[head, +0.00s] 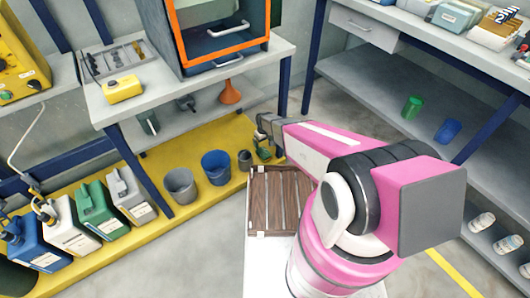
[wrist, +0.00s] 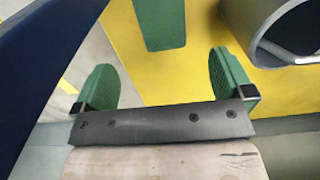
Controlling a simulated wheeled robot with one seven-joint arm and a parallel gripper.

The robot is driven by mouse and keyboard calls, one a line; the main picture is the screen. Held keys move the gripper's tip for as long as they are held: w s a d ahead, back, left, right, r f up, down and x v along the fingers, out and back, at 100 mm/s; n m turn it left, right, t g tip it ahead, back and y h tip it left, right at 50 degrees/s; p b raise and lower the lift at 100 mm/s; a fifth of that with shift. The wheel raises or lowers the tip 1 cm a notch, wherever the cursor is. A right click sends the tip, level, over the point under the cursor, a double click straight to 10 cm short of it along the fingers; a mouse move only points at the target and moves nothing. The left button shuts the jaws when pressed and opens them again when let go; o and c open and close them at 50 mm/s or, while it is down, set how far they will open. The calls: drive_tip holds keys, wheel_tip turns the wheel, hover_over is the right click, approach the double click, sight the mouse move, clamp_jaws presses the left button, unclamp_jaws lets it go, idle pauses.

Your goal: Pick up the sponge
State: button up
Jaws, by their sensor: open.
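A flat dark green block (wrist: 160,24), which looks like the sponge, lies on the yellow floor strip at the top of the wrist view. Its upper end is cut off by the frame. My gripper (wrist: 162,64) is open, with its two green-padded fingers spread wide and nothing between them. The block is ahead of the fingertips, roughly centred between them, and apart from them. In the head view my gripper (head: 265,150) is low beside the workbench, over the edge of the yellow strip. I cannot pick out the block for certain there.
A dark grey cup (wrist: 292,30) is close to the right finger. A dark blue post (wrist: 45,55) is close on the left. The blue bucket (head: 216,167) and grey bucket (head: 180,186) stand left of my gripper. A slatted wooden rack (head: 280,200) is below my arm.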

sight(263, 152)
wheel_tip(263, 152, down, 6)
drive_tip(key=shift+r, duration=0.2)
drive_tip(key=shift+w+a+f, duration=0.1)
drive_tip(key=shift+a+f, duration=0.05)
drive_tip(key=shift+f, duration=1.15)
drive_tip(key=shift+w+a+f, duration=0.1)
drive_tip(key=shift+a+f, duration=0.05)
drive_tip(key=shift+f, duration=1.1)
drive_tip(key=c, duration=1.1)
drive_tip(key=shift+o, duration=0.2)
drive_tip(key=shift+r, duration=0.15)
wheel_tip(263, 152, up, 10)
drive_tip(key=shift+f, duration=0.1)
drive_tip(key=o, duration=0.4)
drive_tip(key=shift+c, duration=1.4)
drive_tip(key=shift+s, duration=0.1)
